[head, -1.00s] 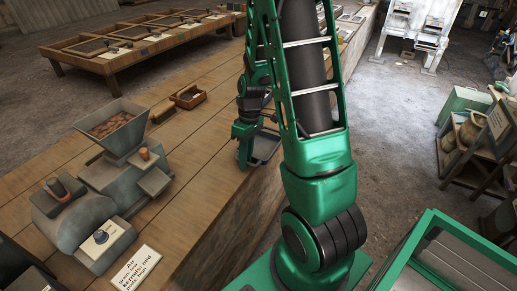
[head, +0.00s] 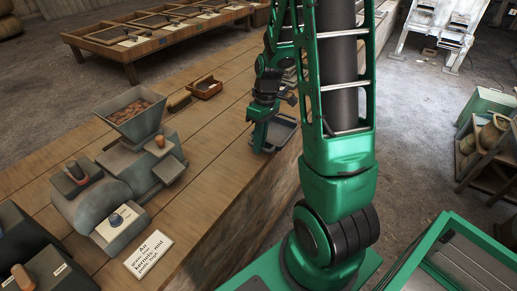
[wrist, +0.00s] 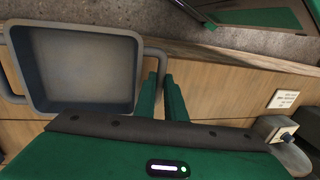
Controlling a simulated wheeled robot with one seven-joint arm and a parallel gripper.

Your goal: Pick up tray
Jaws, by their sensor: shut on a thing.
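In the head view the tray (head: 285,130) shows beside my gripper (head: 259,146) at the bench's right edge, partly behind my arm. I cannot tell whether it touches the bench top.
The long wooden bench (head: 215,125) carries a grey mill with a hopper (head: 137,112), a small wooden box (head: 206,88) and a printed card (head: 148,252). A low table (head: 150,38) stands behind. A shelf with sacks (head: 487,150) stands right, across open floor.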

